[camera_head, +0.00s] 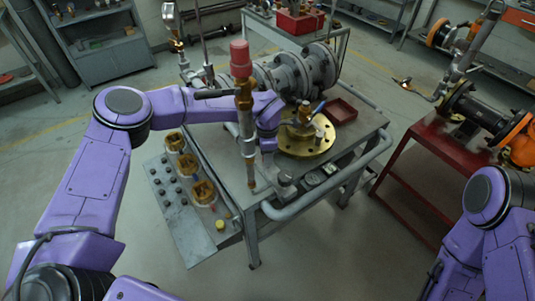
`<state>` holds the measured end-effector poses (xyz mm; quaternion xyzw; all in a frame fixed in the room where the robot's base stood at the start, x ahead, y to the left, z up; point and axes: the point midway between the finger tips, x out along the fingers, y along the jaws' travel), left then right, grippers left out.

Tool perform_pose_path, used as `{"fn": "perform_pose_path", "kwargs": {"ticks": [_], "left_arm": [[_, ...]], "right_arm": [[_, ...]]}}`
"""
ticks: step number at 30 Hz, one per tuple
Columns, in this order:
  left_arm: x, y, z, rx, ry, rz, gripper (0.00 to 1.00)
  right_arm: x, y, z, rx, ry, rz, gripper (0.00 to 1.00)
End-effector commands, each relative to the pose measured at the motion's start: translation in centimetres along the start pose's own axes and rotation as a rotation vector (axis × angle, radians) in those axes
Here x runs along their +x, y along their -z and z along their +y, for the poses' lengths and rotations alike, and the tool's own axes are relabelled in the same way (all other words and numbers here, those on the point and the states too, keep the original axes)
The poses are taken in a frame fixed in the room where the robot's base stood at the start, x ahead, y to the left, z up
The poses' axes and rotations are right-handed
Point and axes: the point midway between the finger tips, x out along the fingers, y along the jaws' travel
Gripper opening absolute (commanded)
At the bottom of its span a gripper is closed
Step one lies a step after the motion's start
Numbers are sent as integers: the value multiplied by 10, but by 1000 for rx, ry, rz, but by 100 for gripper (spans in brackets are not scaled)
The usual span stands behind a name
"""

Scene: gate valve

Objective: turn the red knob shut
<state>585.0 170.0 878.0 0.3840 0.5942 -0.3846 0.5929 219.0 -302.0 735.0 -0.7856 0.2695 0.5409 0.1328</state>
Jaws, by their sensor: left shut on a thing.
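A red knob-like cylinder (240,58) tops an upright brass and steel stem (246,130) at the near side of the workbench. My left gripper (284,184) is low at the bench's near edge, partly hidden, apart from the red cylinder in the picture. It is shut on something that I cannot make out. My right arm is at the lower right; its gripper does not show.
The grey workbench (343,160) carries a flanged valve body (290,75), a brass flange (308,142) with a blue handle, and a red tray (341,111). A side panel (190,225) holds several brass fittings. A red stand (425,145) is at the right. Floor is clear in front.

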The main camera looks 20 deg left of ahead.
Motion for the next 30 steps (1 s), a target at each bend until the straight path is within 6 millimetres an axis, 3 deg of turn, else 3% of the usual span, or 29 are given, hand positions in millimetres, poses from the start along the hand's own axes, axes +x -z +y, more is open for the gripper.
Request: {"fn": "perform_pose_path", "kwargs": {"ticks": [8,9,11,22,30], "left_arm": [[-2,0,2,0,-6,-2,5],[-2,0,2,0,-6,-2,42],[-2,0,2,0,-6,-2,61],[-7,-1,2,0,-4,-2,61],[-67,0,2,0,-8,-3,61]], "right_arm": [[0,0,0,0,0,0,41],[0,0,0,0,0,0,41],[0,0,0,0,0,0,41],[3,-1,0,0,0,0,41],[20,-8,-2,0,0,0,41]]}}
